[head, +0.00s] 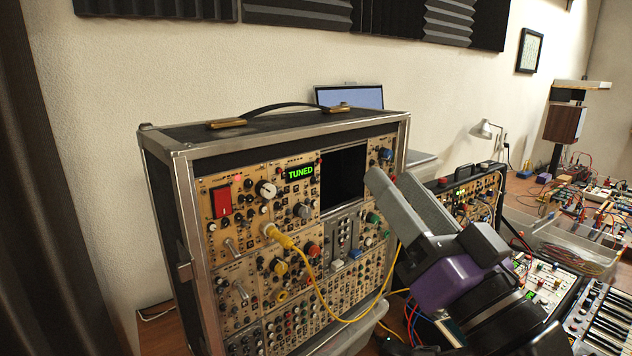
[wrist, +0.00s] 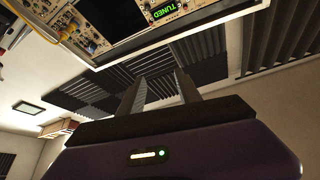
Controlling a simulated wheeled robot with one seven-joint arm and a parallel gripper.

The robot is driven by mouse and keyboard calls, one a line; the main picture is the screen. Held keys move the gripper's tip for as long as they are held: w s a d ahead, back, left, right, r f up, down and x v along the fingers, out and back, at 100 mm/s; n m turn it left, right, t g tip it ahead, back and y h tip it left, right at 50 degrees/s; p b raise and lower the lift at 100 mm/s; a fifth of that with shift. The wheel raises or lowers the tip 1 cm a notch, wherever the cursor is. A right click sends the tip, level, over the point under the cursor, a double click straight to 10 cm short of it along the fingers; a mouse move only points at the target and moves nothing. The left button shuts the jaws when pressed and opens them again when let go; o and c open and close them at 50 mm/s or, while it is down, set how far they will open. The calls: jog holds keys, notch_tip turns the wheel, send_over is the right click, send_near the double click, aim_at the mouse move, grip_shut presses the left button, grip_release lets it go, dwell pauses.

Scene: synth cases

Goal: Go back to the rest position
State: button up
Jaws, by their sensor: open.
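My gripper (head: 388,178) is in front of the right part of the modular synth case (head: 183,205) in the head view. Its two grey fingers are apart, with nothing seen between them. In the wrist view my gripper (wrist: 160,76) also shows open and empty, pointing toward dark foam panels. The case stands upright with a green "TUNED" display (head: 300,173), a red switch (head: 221,203) and a dark empty bay (head: 343,178). A yellow plug (head: 277,235) sits at the panel, and its yellow cable (head: 352,320) loops down and right. My wrist hides part of what lies behind it.
A smaller synth case (head: 478,190) with patch cables stands right of my gripper. A laptop screen (head: 350,96) shows behind the large case. Open air lies above the bench.

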jog(key=s+d+f+m+h, duration=0.2)
jog(key=s+d+f+h, duration=0.15)
jog(key=f, duration=0.35)
jog(key=s+d+f+m+h, duration=0.1)
jog(key=s+d+f+h, duration=0.25)
jog(key=f, duration=0.35)
jog(key=s+d+f+m+h, duration=0.2)
jog(key=s+f+h, duration=0.15)
jog(key=f, duration=0.35)
jog(key=s+f+n+g, duration=0.1)
jog(key=s+f+g, duration=0.2)
jog(key=s+f, duration=0.5)
jog(key=s+d+f+n+g, duration=0.1)
jog(key=s+f, duration=0.7)
jog(key=s, duration=0.8)
jog(key=shift+s+d+f+n+g+y, duration=0.2)
jog(key=shift+s+f+n+g+y, duration=0.2)
jog(key=shift+n+g, duration=0.45)
jog(key=shift+r, duration=0.1)
